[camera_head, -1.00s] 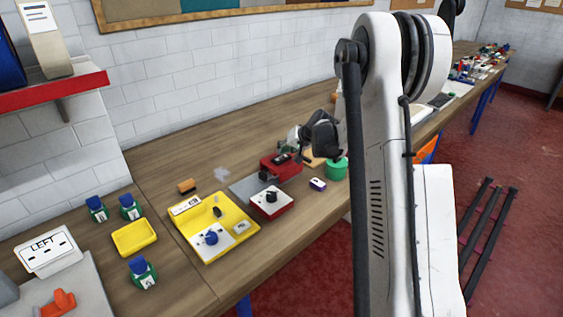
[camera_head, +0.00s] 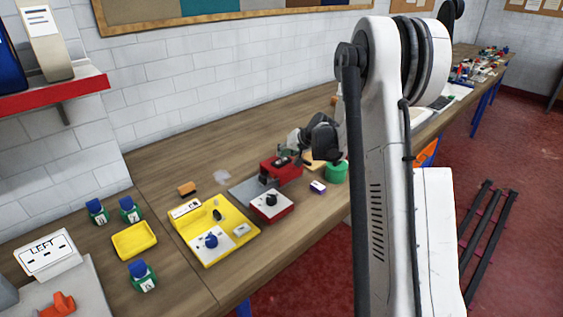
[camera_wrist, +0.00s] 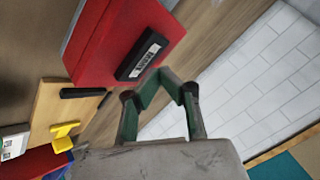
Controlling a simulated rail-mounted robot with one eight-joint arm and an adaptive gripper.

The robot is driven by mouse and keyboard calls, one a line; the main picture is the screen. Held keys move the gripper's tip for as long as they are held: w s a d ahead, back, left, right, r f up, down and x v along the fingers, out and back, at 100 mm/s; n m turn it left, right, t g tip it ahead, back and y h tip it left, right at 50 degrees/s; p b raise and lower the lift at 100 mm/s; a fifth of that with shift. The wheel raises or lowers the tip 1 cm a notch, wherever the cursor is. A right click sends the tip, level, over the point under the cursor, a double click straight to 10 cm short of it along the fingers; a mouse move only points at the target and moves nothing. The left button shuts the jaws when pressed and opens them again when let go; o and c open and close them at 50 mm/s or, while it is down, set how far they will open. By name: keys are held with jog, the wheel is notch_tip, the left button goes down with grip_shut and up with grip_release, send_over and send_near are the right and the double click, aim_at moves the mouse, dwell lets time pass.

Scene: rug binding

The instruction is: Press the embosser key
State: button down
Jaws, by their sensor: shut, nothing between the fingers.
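The embosser is a red block (camera_head: 283,168) on the table in the head view. It also shows in the wrist view as a red body (camera_wrist: 100,45) with a dark key (camera_wrist: 143,57) bearing a small white label, whose text I cannot read surely. My gripper (camera_wrist: 160,76) is shut and empty, with its greenish fingers drawn together close beside the labelled key. I cannot tell whether the tips touch it. In the head view my wrist hangs just above the red block, and the fingertips are hard to make out there.
A red-and-white box with a black knob (camera_head: 271,204) stands in front of the embosser. A yellow tray (camera_head: 205,259) lies to the left and a green cup (camera_head: 336,173) to the right. A white brick wall (camera_head: 220,70) rises behind.

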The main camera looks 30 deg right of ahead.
aim_at(282, 161)
jog(key=shift+f, duration=0.15)
jog(key=shift+f+b, duration=0.3)
jog(key=shift+b, duration=0.3)
jog(key=shift+f+b, duration=0.4)
jog(key=shift+b, duration=0.05)
dwell(0.7)
jog(key=shift+r, duration=0.85)
jog(key=shift+r+p, duration=1.2)
jog(key=shift+r, duration=1.3)
